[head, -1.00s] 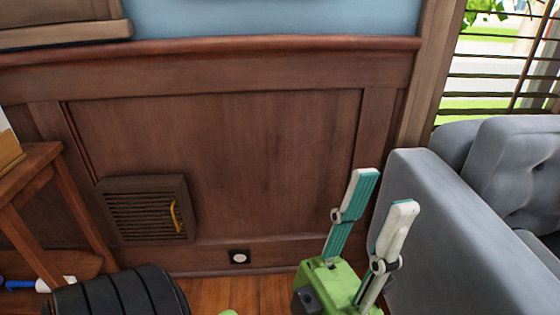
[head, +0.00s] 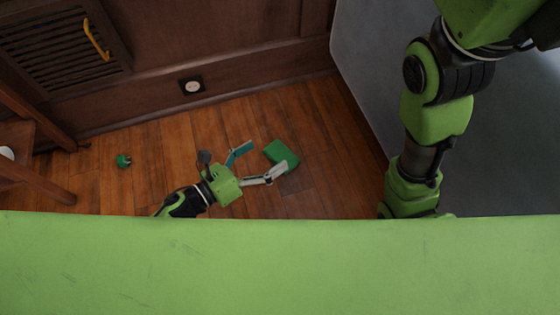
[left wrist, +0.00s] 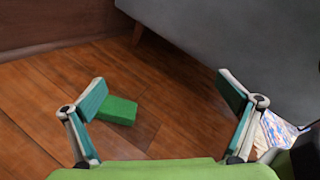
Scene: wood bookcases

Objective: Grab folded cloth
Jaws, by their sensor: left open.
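The grey sofa (head: 372,95) bounds the floor on the right. A wood-panelled wall with a vent (head: 62,42) and a socket (head: 192,87) stands behind. A small green object (head: 123,160) lies left on the floor. A printed item (left wrist: 278,132) shows in the left wrist view.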

